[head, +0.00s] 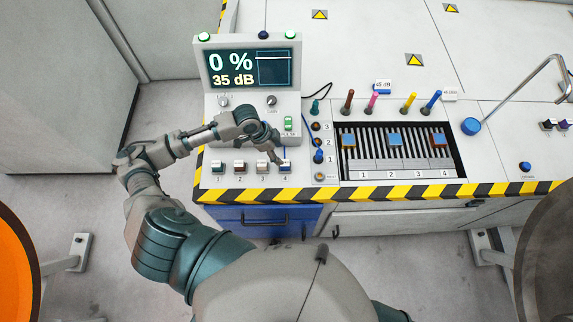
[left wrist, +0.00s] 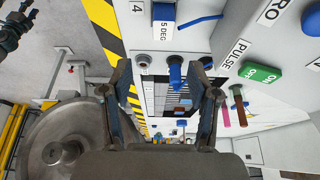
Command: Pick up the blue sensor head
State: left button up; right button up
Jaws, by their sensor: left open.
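My left gripper (head: 276,162) is open and empty over the front right of the grey console. In the left wrist view its two fingers (left wrist: 162,70) stand apart, and an upright blue plug-like piece (left wrist: 175,73) shows between them, untouched as far as I can tell. That piece also shows in the head view (head: 318,157), beside the label 1. A small block with a blue top (head: 285,164) sits at label 4, close to the gripper; the wrist view shows it marked 5 DEG (left wrist: 163,12). I cannot tell which blue piece is the sensor head. My right gripper is out of view.
The console screen (head: 252,66) reads 0 % and 35 dB. A green switch (head: 288,123) is beside the gripper. Several coloured upright handles, one blue (head: 432,102), stand behind a slotted tray (head: 400,176). A round blue piece (head: 470,126) and a bent metal rod (head: 530,78) are further right.

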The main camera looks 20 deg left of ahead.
pick_arm(q)
send_over(285, 163)
jog(key=a, duration=0.1)
jog(key=f, duration=0.4)
jog(key=shift+s+a+f, duration=0.1)
jog(key=shift+s+a, duration=0.05)
jog(key=shift+s, duration=0.1)
jog(key=shift+a+f, duration=0.1)
jog(key=shift+f, duration=0.1)
jog(key=x, duration=0.4)
jog(key=shift+s+a+f, duration=0.1)
jog(key=shift+a+f, duration=0.1)
jog(key=shift+f, duration=0.2)
jog(key=shift+d+f, duration=0.2)
jog(key=shift+f, duration=0.05)
jog(key=shift+c, duration=0.7)
jog(key=shift+a, duration=0.15)
grip_shut()
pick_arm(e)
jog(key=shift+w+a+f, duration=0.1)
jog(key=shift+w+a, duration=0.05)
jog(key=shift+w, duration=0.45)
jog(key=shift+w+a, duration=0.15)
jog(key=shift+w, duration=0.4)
